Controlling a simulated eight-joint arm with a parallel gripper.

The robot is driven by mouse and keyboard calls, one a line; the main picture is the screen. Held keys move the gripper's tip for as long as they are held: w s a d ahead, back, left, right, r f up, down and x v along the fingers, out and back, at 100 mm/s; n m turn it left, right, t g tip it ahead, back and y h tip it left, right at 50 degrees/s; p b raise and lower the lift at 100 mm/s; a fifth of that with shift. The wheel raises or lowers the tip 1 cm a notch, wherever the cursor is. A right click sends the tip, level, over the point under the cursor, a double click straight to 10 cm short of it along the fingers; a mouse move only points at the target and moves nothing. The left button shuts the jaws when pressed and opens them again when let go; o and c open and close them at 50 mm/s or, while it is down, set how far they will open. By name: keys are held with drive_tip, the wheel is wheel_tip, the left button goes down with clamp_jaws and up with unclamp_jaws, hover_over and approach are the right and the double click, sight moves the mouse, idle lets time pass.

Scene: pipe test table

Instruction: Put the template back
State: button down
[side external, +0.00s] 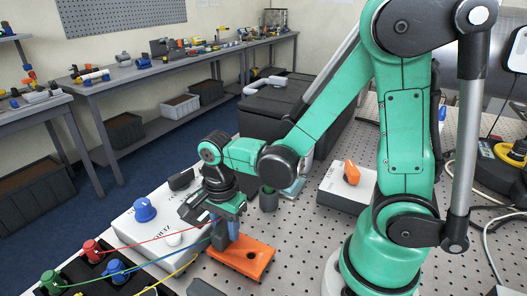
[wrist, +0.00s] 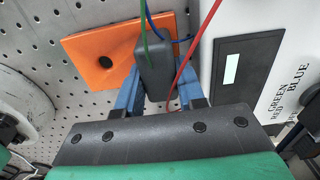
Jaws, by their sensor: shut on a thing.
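The template appears to be the orange plate (side external: 243,262) with a round dark hole, low over or on the perforated table; I cannot tell whether it touches. In the wrist view the orange plate (wrist: 125,38) lies beyond my fingers. A dark grey upright block (wrist: 154,70), seemingly its handle, sits between the blue fingers of my gripper (wrist: 152,88). My gripper (side external: 228,225) is shut on this block in the side view, above the plate. Its join to the plate is partly hidden.
A white box with a blue knob (side external: 144,209) stands left of my gripper. Red (side external: 92,247), green (side external: 51,280) and blue (side external: 115,270) plugs trail wires past my gripper. A white box with an orange knob (side external: 351,173) stands behind right.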

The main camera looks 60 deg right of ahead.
drive_tip(key=shift+f, duration=0.3)
drive_tip(key=c, duration=0.8)
unclamp_jaws()
wheel_tip(320, 180, up, 11)
drive_tip(key=d+n+t, duration=0.2)
drive_tip(key=n+t, duration=0.5)
drive_tip(key=n, duration=1.1)
drive_tip(key=shift+w+d+r, duration=0.15)
drive_tip(key=shift+d, duration=0.2)
